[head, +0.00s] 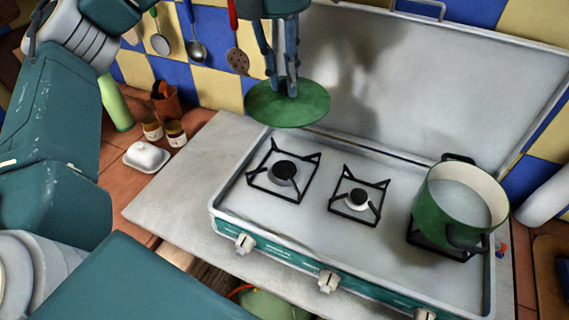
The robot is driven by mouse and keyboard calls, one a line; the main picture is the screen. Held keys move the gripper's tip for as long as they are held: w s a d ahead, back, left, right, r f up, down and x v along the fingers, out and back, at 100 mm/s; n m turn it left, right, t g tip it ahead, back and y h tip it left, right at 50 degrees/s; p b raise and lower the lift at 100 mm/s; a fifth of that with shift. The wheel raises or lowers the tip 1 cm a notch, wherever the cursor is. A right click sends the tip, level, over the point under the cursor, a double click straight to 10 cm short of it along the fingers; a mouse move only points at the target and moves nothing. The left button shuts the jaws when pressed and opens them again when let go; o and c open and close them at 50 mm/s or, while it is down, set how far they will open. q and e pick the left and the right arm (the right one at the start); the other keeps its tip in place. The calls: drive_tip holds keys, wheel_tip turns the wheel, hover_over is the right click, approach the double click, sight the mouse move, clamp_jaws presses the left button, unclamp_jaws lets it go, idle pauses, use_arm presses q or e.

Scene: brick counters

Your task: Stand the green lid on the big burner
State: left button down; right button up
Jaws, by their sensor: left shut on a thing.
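The green lid (268,107) is a round disc, held in the air above the back left of the stove. My left gripper (287,90) comes down from the top and is shut on the lid near its middle; the fingers hide part of it. The big burner (284,172) appears to be the left one, with a bare black grate and a wider cap than the middle burner (356,197). The lid is above and behind it, apart from it. My right gripper is not in view.
A green pot (449,222) stands on the right burner. The stove's raised cover (400,90) stands behind. A butter dish (146,156), small jars (175,133) and a green bottle (116,103) are at left. Utensils (237,60) hang on the tiled wall.

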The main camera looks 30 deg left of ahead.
sight(282, 92)
use_arm(q)
drive_tip(key=r+n, duration=0.2)
drive_tip(key=n, duration=0.1)
drive_tip(key=shift+w+a+r+n, duration=0.2)
drive_tip(key=shift+a+n, duration=0.1)
drive_tip(key=shift+a, duration=0.1)
drive_tip(key=shift+f, duration=0.25)
wheel_tip(282, 92, down, 8)
drive_tip(key=shift+r+b, duration=0.1)
drive_tip(key=shift+b, duration=0.65)
wheel_tip(282, 92, down, 11)
drive_tip(key=shift+f+p, duration=0.1)
drive_tip(key=shift+p, duration=1)
drive_tip(key=shift+f, duration=0.2)
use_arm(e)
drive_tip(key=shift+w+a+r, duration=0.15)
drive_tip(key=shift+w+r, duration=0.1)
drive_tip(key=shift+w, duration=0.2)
